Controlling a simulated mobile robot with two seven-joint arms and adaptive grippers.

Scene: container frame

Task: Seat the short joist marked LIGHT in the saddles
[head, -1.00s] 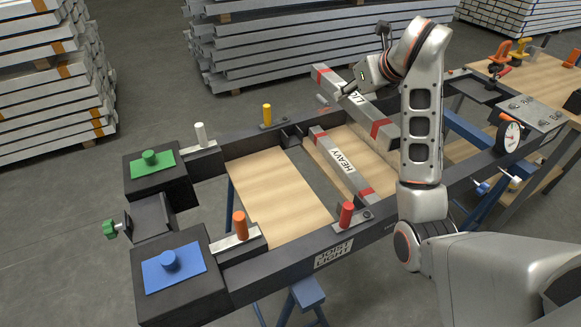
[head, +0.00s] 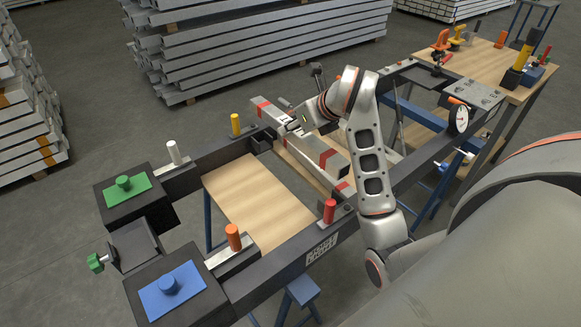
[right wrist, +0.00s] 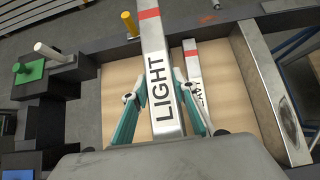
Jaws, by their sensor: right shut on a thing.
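The LIGHT joist (head: 330,151) is a short grey bar with red bands, held above the dark frame. In the right wrist view the LIGHT joist (right wrist: 153,50) shows its label between the fingers. My right gripper (head: 306,122) is shut on it; its teal fingers (right wrist: 160,107) flank the bar. The HEAVY joist (right wrist: 191,62) lies lower and to the right there; the head view mostly hides it behind the LIGHT joist. A dark saddle-like block (head: 261,141) sits inside the far rail near the yellow peg. The near saddle is not clear. My left gripper is out of view.
The frame carries upright white (head: 173,151), orange (head: 233,238), yellow (head: 235,124) and red (head: 329,211) pegs. A label plate (head: 321,249) is on the near rail. A dial gauge (head: 459,119) stands at the right. Bare wood (head: 255,200) shows between the rails.

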